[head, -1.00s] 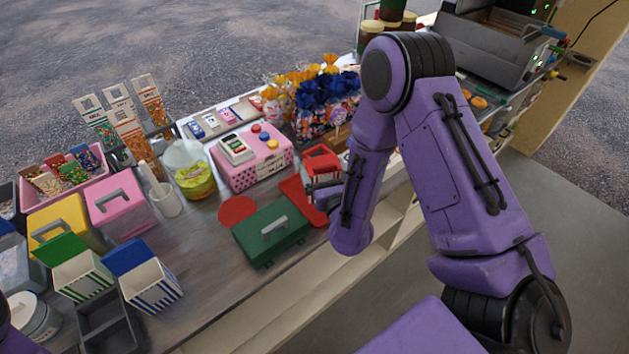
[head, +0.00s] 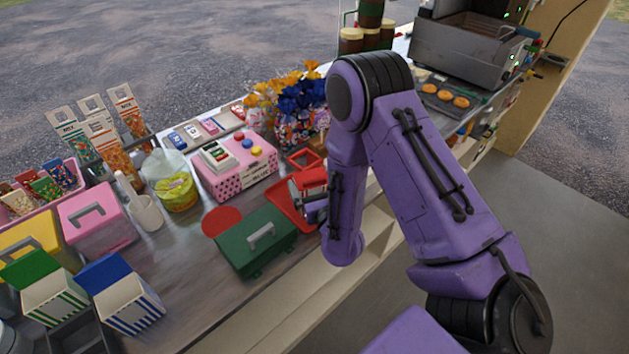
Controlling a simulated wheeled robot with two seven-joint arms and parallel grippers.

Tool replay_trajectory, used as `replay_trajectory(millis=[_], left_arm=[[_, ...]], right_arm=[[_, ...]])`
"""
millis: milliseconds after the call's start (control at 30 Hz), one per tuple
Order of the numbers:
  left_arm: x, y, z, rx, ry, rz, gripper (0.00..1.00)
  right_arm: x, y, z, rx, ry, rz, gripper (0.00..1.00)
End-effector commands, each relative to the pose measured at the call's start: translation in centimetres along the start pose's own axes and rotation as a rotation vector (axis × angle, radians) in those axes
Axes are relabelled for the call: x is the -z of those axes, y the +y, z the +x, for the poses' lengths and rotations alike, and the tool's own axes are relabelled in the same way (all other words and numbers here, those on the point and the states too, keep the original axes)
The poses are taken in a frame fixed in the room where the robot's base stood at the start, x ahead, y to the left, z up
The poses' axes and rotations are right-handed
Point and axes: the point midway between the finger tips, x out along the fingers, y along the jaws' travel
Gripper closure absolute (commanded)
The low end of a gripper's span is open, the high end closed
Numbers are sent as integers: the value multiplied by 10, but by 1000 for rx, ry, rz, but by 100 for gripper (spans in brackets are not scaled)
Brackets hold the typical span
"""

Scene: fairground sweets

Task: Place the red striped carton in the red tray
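The red tray (head: 281,205) lies on the counter, right of the green box, its right side hidden by my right arm. A red piece (head: 313,177), seemingly the red striped carton, shows over the tray; its stripes are not visible and I cannot tell if it touches the tray. My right gripper (head: 298,190) is right at this red piece, mostly hidden behind my forearm, so its grip on it is unclear. My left gripper is out of view.
A green box (head: 240,262) and a red disc (head: 221,221) sit left of the tray. A pink dotted box (head: 232,184) and a red open frame (head: 305,159) stand behind. Blue (head: 128,308) and green (head: 55,297) striped cartons stand at lower left.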

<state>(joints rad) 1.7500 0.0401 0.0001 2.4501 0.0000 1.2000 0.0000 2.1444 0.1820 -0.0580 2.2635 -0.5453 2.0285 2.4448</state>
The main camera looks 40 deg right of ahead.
Motion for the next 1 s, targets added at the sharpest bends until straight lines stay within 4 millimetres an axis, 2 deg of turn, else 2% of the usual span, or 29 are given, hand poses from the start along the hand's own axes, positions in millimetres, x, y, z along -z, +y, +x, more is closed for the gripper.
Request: replay_trajectory(millis=[33,167,267,367,400,500,600,867,933,1000], left_arm=[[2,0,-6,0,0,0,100],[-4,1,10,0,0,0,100],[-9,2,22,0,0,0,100],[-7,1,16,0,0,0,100],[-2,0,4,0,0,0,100],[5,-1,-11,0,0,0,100],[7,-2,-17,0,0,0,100],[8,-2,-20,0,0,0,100],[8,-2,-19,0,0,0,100],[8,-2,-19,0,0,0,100]], right_arm=[[-6,0,0,-1,-1,-1,0],[2,0,-22,-2,2,1,0],[4,0,-47,-2,2,0,0],[-2,1,-74,-4,5,-2,0],[-8,1,-81,-5,6,-6,0],[-9,1,-97,-5,7,-5,0],[-7,1,-110,-5,4,-6,0],[-2,0,-121,-1,3,-12,0],[4,1,-122,-10,29,-110,0],[20,2,-124,-36,91,-344,0]])
